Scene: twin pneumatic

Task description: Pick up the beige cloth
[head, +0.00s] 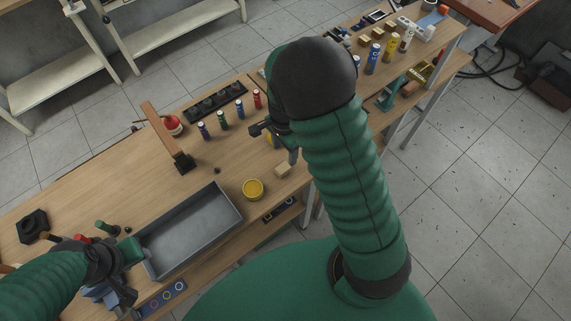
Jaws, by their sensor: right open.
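A small beige piece (283,170) lies near the front edge of the wooden workbench. It looks like a folded cloth or a block; I cannot tell which. My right gripper (275,143) is open over the bench, just beyond the beige piece, with one finger close above it. A yellow thing shows partly between its fingers, mostly hidden. My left gripper (122,272) is at the left end of the grey tray; its fingers are unclear against the things around it.
The empty grey tray (146,262) and a yellow round container (253,189) stand along the front edge. A wooden-armed stand (183,163), a red round thing (172,124), several small cylinders and a black rack (217,101) are behind. Bare bench lies left of the stand.

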